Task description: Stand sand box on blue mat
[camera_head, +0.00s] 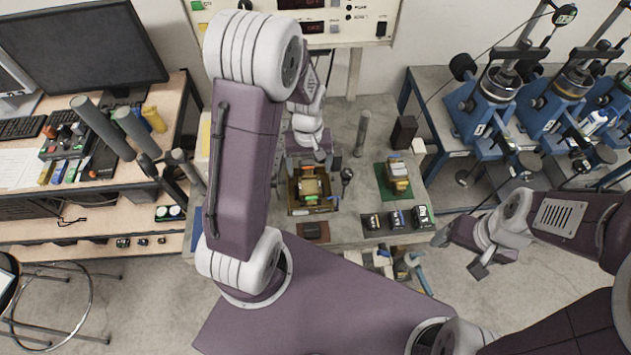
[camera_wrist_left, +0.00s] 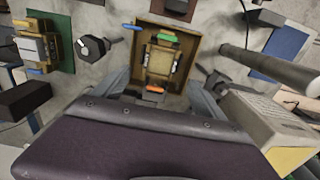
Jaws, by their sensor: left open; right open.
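The likely sand box (camera_head: 311,186), a small yellowish frame with a tan top, sits in a brown tray (camera_head: 293,210). The left wrist view shows this box (camera_wrist_left: 160,62) from above, with orange and green parts at its ends. The blue mat (camera_head: 196,229) is mostly hidden behind my left arm in the head view. In the left wrist view the bare blue mat (camera_wrist_left: 287,45) lies at the upper right. My left gripper (camera_wrist_left: 160,82) is open and empty above the tray, its fingers on either side of the box. My right gripper (camera_head: 460,254) is open and empty, right of the table.
A similar box (camera_head: 398,175) with a pale top stands on a green mat (camera_head: 382,190). A dark mat with several small tins, a dark block (camera_head: 403,132), a knobbed tool (camera_head: 346,176) and an upright grey post (camera_head: 362,133) stand around the tray.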

